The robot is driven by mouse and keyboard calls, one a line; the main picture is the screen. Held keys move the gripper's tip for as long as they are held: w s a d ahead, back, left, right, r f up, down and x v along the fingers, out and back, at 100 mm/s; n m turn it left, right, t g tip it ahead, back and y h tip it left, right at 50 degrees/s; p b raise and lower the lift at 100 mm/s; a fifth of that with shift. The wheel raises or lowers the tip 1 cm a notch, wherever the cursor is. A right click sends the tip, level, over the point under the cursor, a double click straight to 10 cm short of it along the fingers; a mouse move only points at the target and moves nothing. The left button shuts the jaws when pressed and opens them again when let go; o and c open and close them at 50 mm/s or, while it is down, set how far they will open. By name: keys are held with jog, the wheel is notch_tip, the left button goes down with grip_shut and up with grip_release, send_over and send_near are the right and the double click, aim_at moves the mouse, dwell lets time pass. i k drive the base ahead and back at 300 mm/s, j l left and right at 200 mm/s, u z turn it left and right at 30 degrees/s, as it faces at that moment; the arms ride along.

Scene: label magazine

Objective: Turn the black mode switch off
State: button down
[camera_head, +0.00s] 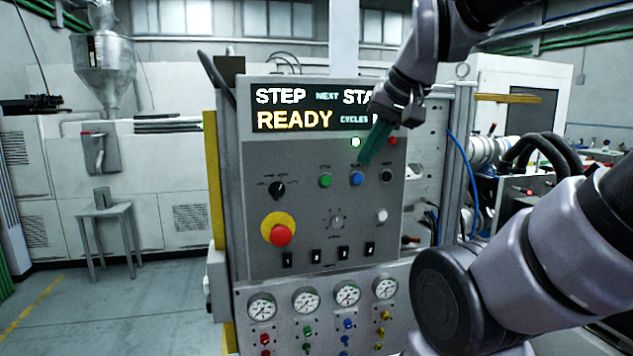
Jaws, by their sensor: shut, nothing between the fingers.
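The black mode switch (277,189) is a rotary knob on the left of the grey control panel (300,262), above the red emergency stop. Its handle looks tilted from upright, and its position labels are too small to read. My gripper (366,162) comes in from the upper right with its greenish fingers shut and empty. The fingertips are in front of the panel, just above the blue button, to the right of the switch. I cannot tell whether they touch the panel. Nothing covers the switch.
A red emergency stop (281,235) on a yellow base sticks out below the switch. Green (325,180), blue (356,179) and black (387,176) buttons lie to its right. The display (305,108) reads "STEP" and "READY", partly hidden by my arm. Gauges (306,299) sit below.

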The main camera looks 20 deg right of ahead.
aim_at(277, 189)
jog(key=l, duration=0.7)
jog(key=l+z, duration=0.1)
jog(key=z, duration=0.65)
jog(key=j+z, duration=0.15)
jog(key=z, duration=0.3)
jog(key=k+j+z, duration=0.15)
jog(key=z, duration=0.25)
jog(key=k+j+z, duration=0.1)
jog(key=z, duration=0.35)
jog(key=k+z, duration=0.15)
jog(key=z, duration=0.25)
jog(key=k+j+z, duration=0.15)
jog(key=z, duration=0.15)
jog(key=k+j+z, duration=0.1)
jog(key=k+z, duration=0.2)
jog(key=k+u, duration=0.25)
jog(key=u, duration=0.15)
jog(key=k+j+u, duration=0.2)
jog(key=u, duration=0.15)
jog(key=k+u, duration=0.15)
jog(key=u, duration=0.3)
jog(key=k+u, duration=0.2)
jog(key=u, duration=0.2)
jog(key=k+j+u, duration=0.15)
jog(key=u, duration=0.3)
jog(key=k+j+u, duration=0.1)
jog(key=u, duration=0.3)
jog(key=k+j+u, duration=0.1)
jog(key=j+u, duration=0.15)
jog(key=u, duration=0.2)
